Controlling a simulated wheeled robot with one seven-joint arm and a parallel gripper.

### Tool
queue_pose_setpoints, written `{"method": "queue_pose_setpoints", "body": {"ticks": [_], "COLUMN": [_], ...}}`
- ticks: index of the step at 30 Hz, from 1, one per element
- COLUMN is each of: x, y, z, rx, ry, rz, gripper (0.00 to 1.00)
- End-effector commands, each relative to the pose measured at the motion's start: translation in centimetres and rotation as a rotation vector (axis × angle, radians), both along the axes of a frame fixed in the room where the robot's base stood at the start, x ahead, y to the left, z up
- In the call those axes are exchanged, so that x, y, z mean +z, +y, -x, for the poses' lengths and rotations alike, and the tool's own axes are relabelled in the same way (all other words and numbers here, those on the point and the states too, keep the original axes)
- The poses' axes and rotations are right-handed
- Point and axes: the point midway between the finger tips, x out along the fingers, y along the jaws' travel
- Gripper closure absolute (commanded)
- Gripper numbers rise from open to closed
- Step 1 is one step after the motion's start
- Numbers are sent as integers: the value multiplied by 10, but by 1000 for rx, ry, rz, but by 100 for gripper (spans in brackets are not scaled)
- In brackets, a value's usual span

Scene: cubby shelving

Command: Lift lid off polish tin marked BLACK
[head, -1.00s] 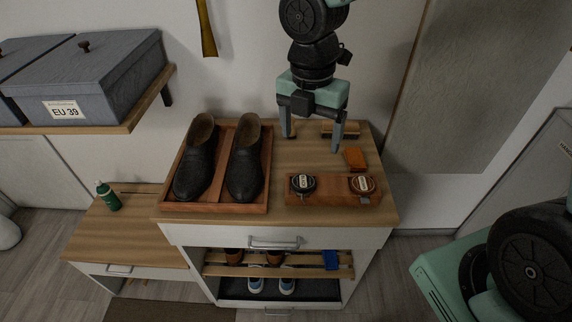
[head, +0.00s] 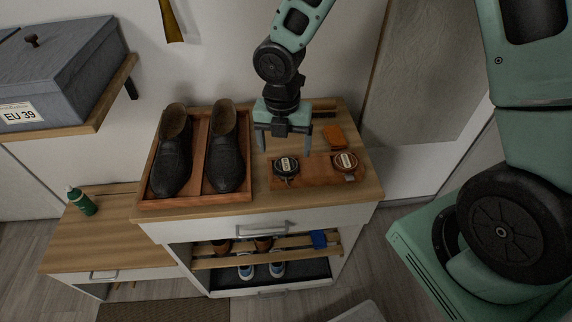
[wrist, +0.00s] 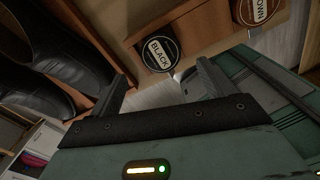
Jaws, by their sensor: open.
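The polish tin marked BLACK (wrist: 160,50) is a round dark tin with a pale label, seen ahead of my fingers in the wrist view. In the head view this black tin (head: 286,167) sits at the left end of a reddish-brown wooden tray (head: 315,172) on the cabinet top. The tin marked BROWN (wrist: 252,10) is at the tray's right end; it also shows in the head view (head: 345,161). My gripper (head: 284,149) is open and empty, above and just behind the black tin. In the wrist view my gripper (wrist: 160,85) has its fingers spread wide, apart from the tin.
A wooden tray with two dark shoes (head: 170,165) stands close on the left. An orange block (head: 334,138) lies behind the tins, near brushes (head: 323,108) at the wall. Bare cabinet top shows around the tin tray.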

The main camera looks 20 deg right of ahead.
Motion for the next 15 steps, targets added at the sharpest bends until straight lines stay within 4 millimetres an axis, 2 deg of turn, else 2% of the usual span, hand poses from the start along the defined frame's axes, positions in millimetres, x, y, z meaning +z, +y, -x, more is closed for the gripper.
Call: {"method": "queue_pose_setpoints", "body": {"ticks": [4,10,15], "x": [-11,-42,-53], "y": [-1,-2,-3], "z": [1,2,2], "rx": [2,2,1], "ry": [3,4,1], "rz": [0,2,0], "gripper": [18,18,18]}}
